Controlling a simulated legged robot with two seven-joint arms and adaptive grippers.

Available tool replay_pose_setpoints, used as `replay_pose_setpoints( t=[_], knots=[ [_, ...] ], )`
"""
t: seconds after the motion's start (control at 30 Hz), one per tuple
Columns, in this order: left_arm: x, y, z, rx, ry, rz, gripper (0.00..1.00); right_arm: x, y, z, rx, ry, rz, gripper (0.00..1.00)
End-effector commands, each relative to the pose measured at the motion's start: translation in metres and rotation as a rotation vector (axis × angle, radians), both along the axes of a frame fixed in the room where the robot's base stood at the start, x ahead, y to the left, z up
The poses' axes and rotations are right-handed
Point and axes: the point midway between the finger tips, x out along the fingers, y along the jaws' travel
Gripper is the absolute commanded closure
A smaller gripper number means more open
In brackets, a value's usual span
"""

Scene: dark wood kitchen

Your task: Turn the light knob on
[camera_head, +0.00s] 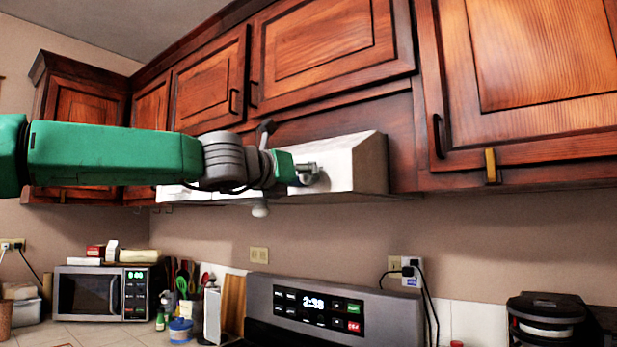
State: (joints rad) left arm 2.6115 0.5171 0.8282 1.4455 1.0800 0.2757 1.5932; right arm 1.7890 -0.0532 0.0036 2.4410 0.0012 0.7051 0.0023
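The white range hood (352,160) hangs under the wooden cabinets. My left arm reaches in from the left, and my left gripper (308,174) is right at the hood's front face, towards its right end. Small grey metallic parts show there; I cannot tell finger from knob, or whether they touch. The light knob is not clearly visible; the gripper and wrist cover much of the hood front. How far the fingers are apart cannot be seen. My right gripper is not in view.
Wooden cabinets (325,45) stand above and around the hood. A small pale rounded thing (260,209) shows just below it. The stove's control panel (318,308) is below, with a microwave (102,293) at left and a black appliance (546,318) at right.

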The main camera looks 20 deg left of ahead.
Motion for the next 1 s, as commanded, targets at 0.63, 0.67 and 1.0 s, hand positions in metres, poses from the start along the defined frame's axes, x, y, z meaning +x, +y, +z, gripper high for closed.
replay_pose_setpoints(
  t=[0.63,0.67,1.0],
  knots=[
    [-0.002,-0.005,0.006,0.065,-0.029,-0.003,1.00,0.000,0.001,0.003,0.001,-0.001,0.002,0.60],
    [-0.003,-0.005,0.006,0.079,-0.034,-0.002,1.00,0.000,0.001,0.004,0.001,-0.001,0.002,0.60],
    [-0.003,-0.004,0.008,0.336,-0.128,0.000,1.00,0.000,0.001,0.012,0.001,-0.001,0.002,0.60]
  ],
)
